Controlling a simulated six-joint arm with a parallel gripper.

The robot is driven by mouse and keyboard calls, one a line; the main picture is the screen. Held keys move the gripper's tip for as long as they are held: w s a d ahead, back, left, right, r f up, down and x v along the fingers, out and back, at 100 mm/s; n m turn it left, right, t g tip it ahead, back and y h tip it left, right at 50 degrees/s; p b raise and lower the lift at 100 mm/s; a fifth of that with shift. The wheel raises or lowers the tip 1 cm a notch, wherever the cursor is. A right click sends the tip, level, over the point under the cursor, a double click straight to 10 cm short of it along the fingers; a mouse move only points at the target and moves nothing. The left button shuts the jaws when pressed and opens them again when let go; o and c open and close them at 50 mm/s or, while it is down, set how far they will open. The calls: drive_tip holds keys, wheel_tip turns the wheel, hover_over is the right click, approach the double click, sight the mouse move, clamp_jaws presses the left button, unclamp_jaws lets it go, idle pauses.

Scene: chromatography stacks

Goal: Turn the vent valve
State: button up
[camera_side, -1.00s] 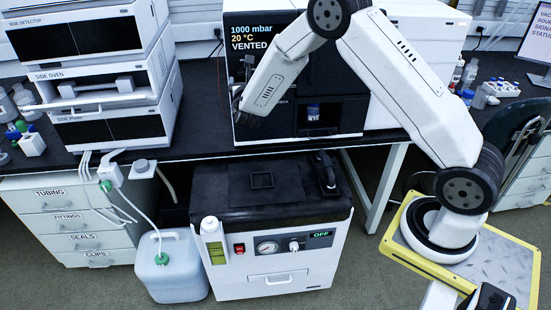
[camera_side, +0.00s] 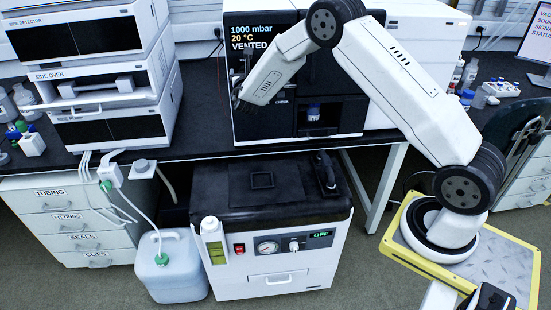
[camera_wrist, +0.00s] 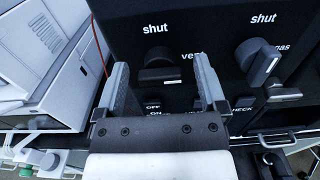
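The vent valve is a black knob with a bar-shaped handle (camera_wrist: 160,74) on the dark instrument front, seen in the wrist view. The label "shut" is above it and "vent" is to its right. The handle lies roughly level across the picture. My gripper (camera_wrist: 162,78) is open, its two grey fingers apart, one to the left and one to the right of the handle in the picture. I cannot tell whether they touch it. In the side view my gripper (camera_side: 238,98) is at the left of the instrument front; my arm hides the valve there.
A second knob, the gas valve (camera_wrist: 256,60), stands close to the right of my right finger. Buttons sit below. The instrument's display (camera_side: 254,30) reads 1000 mbar, 20 °C, VENTED. The white stack (camera_side: 105,85) stands to the left. The pump (camera_side: 270,235) below shows OFF.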

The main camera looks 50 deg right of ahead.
clamp_jaws()
drive_tip(key=shift+n, duration=0.3)
drive_tip(key=shift+w+a+f+n, duration=0.1)
drive_tip(key=shift+n, duration=4.25)
drive_tip(key=shift+w+a+f+n, duration=0.1)
drive_tip(key=shift+n, duration=4.25)
